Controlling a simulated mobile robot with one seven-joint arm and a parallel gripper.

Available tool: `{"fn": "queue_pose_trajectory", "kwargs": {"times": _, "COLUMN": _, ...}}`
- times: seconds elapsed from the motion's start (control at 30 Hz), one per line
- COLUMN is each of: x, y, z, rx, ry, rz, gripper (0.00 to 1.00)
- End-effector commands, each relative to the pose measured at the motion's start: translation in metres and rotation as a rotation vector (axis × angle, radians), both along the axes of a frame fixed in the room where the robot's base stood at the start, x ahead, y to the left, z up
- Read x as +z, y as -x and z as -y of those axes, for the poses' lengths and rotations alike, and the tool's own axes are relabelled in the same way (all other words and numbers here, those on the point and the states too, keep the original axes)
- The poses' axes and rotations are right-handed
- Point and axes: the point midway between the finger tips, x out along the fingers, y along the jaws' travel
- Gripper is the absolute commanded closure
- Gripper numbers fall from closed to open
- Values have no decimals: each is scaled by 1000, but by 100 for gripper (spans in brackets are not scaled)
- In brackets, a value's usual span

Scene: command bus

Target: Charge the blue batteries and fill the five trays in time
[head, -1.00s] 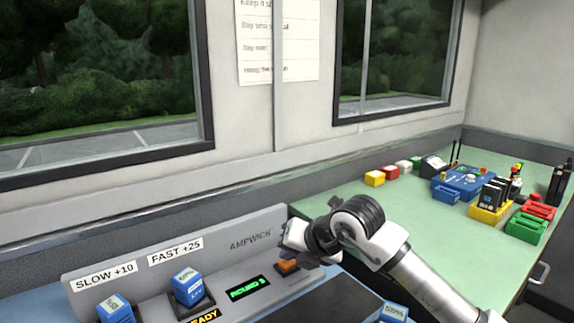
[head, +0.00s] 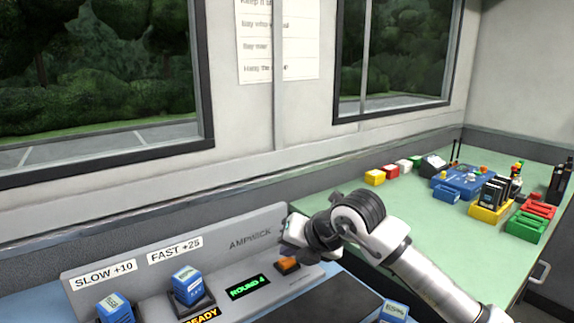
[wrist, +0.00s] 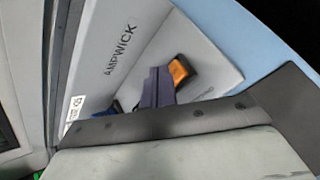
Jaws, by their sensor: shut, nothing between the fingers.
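A grey AMPWICK charger (head: 258,225) stands at the front. One blue battery (head: 115,306) sits below its SLOW +10 label. Another blue battery (head: 187,284) sits in the slot below FAST +25. A third blue battery (head: 394,314) is partly cut off at the bottom edge. My gripper (head: 290,248) is shut and empty, just above the orange button (head: 288,265). The button also shows in the wrist view (wrist: 182,71), close to the dark fingers (wrist: 158,88), apparently without contact.
On the green counter (head: 345,200) at right are a blue case (head: 462,183), a yellow tray (head: 488,211) with dark upright items, and green (head: 526,229) and red (head: 541,208) trays. Small yellow, red and white blocks (head: 375,177) lie near the wall. The counter's near middle is clear.

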Motion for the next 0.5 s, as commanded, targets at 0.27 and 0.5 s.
{"fn": "queue_pose_trajectory", "kwargs": {"times": 0.27, "x": 3, "y": 0, "z": 0, "rx": 0, "ry": -1, "rz": 0, "gripper": 100}}
{"fn": "queue_pose_trajectory", "kwargs": {"times": 0.5, "x": 13, "y": 0, "z": 0, "rx": 0, "ry": -1, "rz": 1, "gripper": 100}}
